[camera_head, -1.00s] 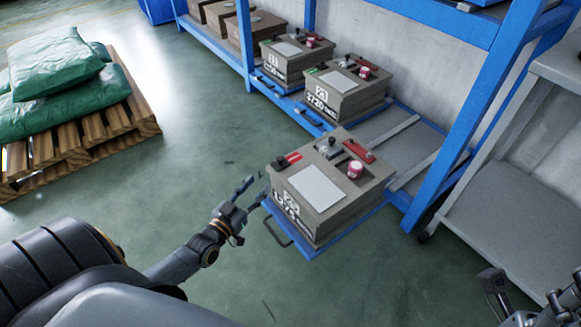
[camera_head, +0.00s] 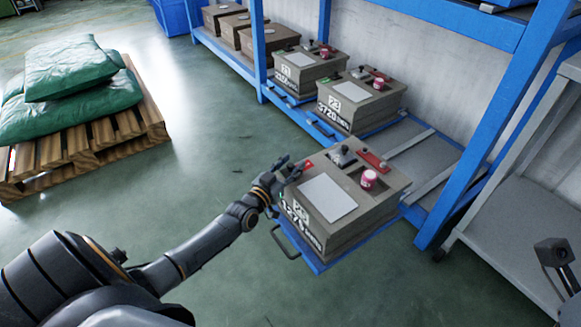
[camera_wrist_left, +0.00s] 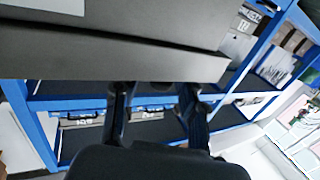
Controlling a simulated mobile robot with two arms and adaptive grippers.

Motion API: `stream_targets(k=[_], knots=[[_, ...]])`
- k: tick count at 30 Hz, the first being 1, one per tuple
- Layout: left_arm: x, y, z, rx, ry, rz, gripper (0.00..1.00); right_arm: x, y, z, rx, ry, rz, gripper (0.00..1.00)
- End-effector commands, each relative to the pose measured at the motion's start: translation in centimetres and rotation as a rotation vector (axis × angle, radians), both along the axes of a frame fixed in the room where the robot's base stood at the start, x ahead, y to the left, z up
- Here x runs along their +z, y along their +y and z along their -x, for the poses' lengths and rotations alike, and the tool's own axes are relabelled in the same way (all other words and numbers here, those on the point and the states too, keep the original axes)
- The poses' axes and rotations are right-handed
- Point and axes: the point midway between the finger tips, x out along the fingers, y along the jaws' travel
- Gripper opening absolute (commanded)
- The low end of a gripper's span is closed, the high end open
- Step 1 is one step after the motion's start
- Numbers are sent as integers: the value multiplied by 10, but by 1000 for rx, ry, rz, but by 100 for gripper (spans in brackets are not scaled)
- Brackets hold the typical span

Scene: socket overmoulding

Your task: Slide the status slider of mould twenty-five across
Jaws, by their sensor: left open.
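The grey-brown mould (camera_head: 335,235) sits on a pulled-out blue tray; its front number is hard to read. On its top left edge a status slider strip shows red (camera_head: 308,162) at the far end and green (camera_head: 282,196) at the near end; the middle is hidden by my left gripper (camera_head: 288,170). That gripper is open at the strip; whether it touches the slider cannot be told. The wrist view shows its two fingers (camera_wrist_left: 154,95) apart at the edge of the mould's grey body (camera_wrist_left: 150,55). Part of my right gripper (camera_head: 556,258) shows at the lower right, away from the mould.
The mould's top carries a white plate (camera_head: 327,198), a pink-red jar (camera_head: 369,179) and a red bar (camera_head: 371,160). The blue tray (camera_head: 350,247) has a front handle (camera_head: 285,243). More moulds (camera_head: 350,108) stand on the blue rack. A pallet (camera_head: 90,145) with green sacks stands left.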

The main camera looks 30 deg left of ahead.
Motion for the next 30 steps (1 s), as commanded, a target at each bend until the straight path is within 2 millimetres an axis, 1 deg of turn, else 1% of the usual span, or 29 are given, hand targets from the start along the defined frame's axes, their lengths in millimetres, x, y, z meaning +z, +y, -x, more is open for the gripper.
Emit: stream_targets(k=[4, 5, 6, 8, 9, 11, 19, 26, 30], knots=[[0, 0, 0, 0, 0, 0, 41, 0, 0, 0, 0, 0, 0, 45], [0, 0, 0, 0, 0, 0, 39, 0, 0, 0, 0, 0, 0, 45], [0, 0, 0, 0, 0, 0, 31, 0, 0, 0, 0, 0, 0, 45], [0, 0, 0, 0, 0, 0, 19, 0, 0, 0, 0, 0, 0, 45], [0, 0, 0, 0, 0, 0, 11, 0, 0, 0, 0, 0, 0, 45], [0, 0, 0, 0, 0, 0, 0, 0, 0, 0, 0, 0, 0, 45], [0, -1, -1, 0, 0, 1, 0, 0, 0, 0, 0, 0, 0, 45], [0, -11, -24, -1, -2, 2, 0, 0, 0, 0, 1, 0, 0, 45], [-1, -13, -25, -3, 1, 1, 0, 0, 0, 0, 1, 0, 0, 45]])
